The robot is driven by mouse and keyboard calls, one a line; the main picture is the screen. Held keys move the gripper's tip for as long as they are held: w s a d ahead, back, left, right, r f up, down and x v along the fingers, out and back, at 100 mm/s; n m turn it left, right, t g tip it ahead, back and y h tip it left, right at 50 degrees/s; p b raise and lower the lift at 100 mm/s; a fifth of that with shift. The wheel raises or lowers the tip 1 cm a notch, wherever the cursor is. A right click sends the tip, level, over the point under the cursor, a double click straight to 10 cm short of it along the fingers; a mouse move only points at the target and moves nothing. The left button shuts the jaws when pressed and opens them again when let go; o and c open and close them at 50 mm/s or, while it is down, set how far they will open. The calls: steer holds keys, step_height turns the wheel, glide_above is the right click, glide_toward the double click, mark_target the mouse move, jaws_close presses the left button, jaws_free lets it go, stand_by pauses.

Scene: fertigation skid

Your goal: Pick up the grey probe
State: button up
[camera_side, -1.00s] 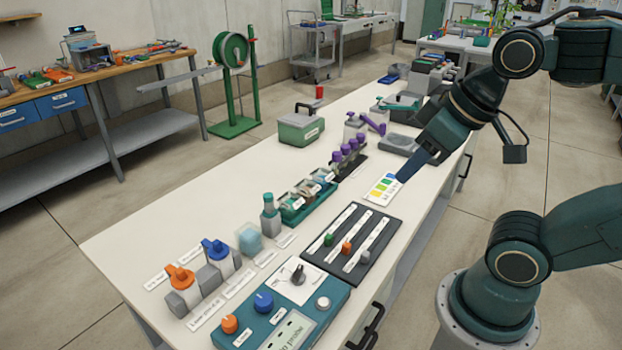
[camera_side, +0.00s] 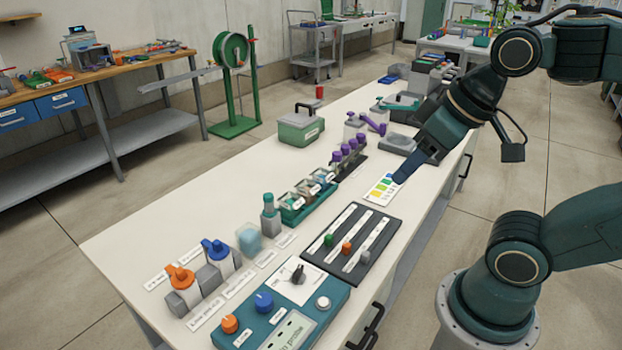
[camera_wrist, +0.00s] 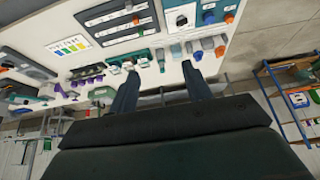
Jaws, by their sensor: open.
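I cannot pick out a grey probe with certainty in either view. Upright pieces with purple tops (camera_side: 347,150) stand in a dark rack at mid-bench, and they also show in the wrist view (camera_wrist: 88,80). A grey bottle with a teal cap (camera_side: 270,217) stands nearer the front. My gripper (camera_side: 397,180) is over the right side of the bench, close to the colour chart card (camera_side: 382,189). In the wrist view my gripper (camera_wrist: 160,72) has its two fingers apart with nothing held between them.
A black slider panel (camera_side: 350,240) and a teal control box (camera_side: 285,310) lie toward the front. Orange-topped (camera_side: 181,278) and blue-topped (camera_side: 216,250) valves stand at left. A green box (camera_side: 301,127) sits farther back. The bench's left middle is clear.

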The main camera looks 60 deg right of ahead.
steer(key=w+r+m+g, duration=0.1)
steer(key=w+r+m, duration=0.25)
steer(key=w, duration=0.55)
steer(key=m+g, duration=0.5)
steer(key=m, duration=0.9)
glide_above(268, 195)
step_height(268, 195, down, 16)
steer(key=shift+r, duration=0.15)
steer(key=shift+f, duration=4.25)
